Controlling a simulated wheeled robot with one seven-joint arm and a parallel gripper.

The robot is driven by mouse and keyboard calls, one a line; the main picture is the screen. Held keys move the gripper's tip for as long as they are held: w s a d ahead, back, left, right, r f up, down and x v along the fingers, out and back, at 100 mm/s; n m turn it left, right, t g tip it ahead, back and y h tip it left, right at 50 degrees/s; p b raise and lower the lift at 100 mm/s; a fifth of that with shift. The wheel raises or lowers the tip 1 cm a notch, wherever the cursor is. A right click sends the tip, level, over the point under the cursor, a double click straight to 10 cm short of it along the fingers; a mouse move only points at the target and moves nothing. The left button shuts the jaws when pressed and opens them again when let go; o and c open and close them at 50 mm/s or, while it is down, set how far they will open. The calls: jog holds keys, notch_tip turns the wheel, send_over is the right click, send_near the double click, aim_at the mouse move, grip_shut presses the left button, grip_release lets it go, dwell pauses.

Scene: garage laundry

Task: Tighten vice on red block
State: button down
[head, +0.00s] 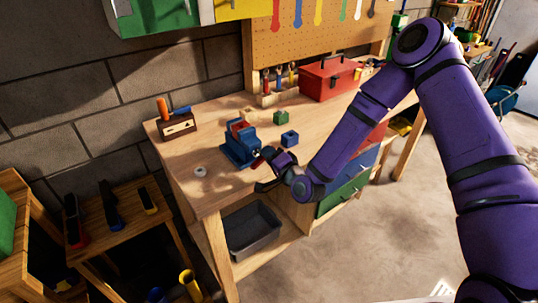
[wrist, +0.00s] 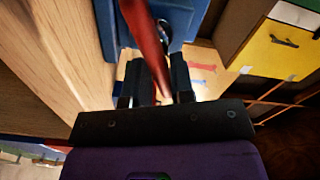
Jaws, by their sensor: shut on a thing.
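The blue vice (head: 237,152) stands on the workbench near its front edge, with the red block (head: 239,127) between its jaws at the top. My gripper (head: 265,167) is at the front of the vice, low on its right side. In the wrist view the vice (wrist: 178,20) fills the top middle, and a red handle bar (wrist: 146,38) runs down from it between the fingers of my gripper (wrist: 155,88). The gripper is shut on this handle. The red block cannot be made out in the wrist view.
The wooden workbench (head: 215,180) holds a green block (head: 281,118) and a blue block (head: 290,138) right of the vice. A red toolbox (head: 330,78) and a screwdriver rack stand behind. A wooden holder (head: 178,126) is at back left. A small white ring (head: 200,171) lies left.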

jog(key=shift+s+a+f+m, duration=0.1)
jog(key=shift+s+f+m, duration=0.2)
jog(key=shift+m, duration=0.2)
dwell(1.2)
jog(key=c, duration=1.1)
grip_release()
jog(key=shift+c, duration=0.2)
jog(key=shift+w+r, duration=0.1)
jog(key=shift+w, duration=0.05)
jog(key=v, duration=1)
jog(key=shift+s+d, duration=0.3)
jog(key=shift+d, duration=0.05)
